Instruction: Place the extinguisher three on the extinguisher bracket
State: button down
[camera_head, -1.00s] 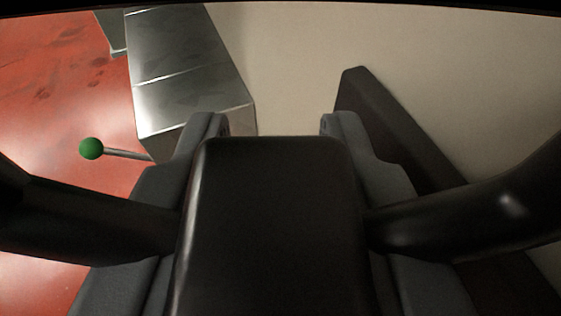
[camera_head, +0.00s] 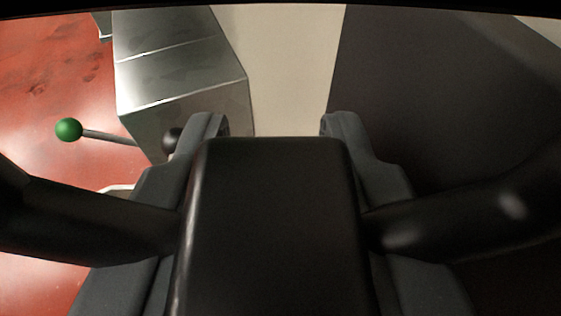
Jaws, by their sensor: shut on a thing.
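My gripper (camera_head: 272,126) is at the centre, its two grey fingers pointing away from the camera on either side of its black body. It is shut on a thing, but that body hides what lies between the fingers. I cannot make out extinguisher three or the extinguisher bracket for certain. A large dark panel (camera_head: 420,80) stands to the right, just beyond the right finger; I cannot tell what it is.
A shiny metal box (camera_head: 180,70) stands at left, close to the left finger. A rod with a green ball (camera_head: 69,130) sticks out beside it over the red floor (camera_head: 50,70). A pale wall strip (camera_head: 290,65) shows between box and panel.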

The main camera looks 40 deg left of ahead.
jog(key=shift+f, duration=0.2)
jog(key=c, duration=1.5)
grip_release()
jog(key=shift+o, duration=0.2)
jog(key=shift+f, duration=0.1)
jog(key=shift+r, duration=0.25)
jog(key=v, duration=1.2)
jog(key=shift+r+p, duration=0.35)
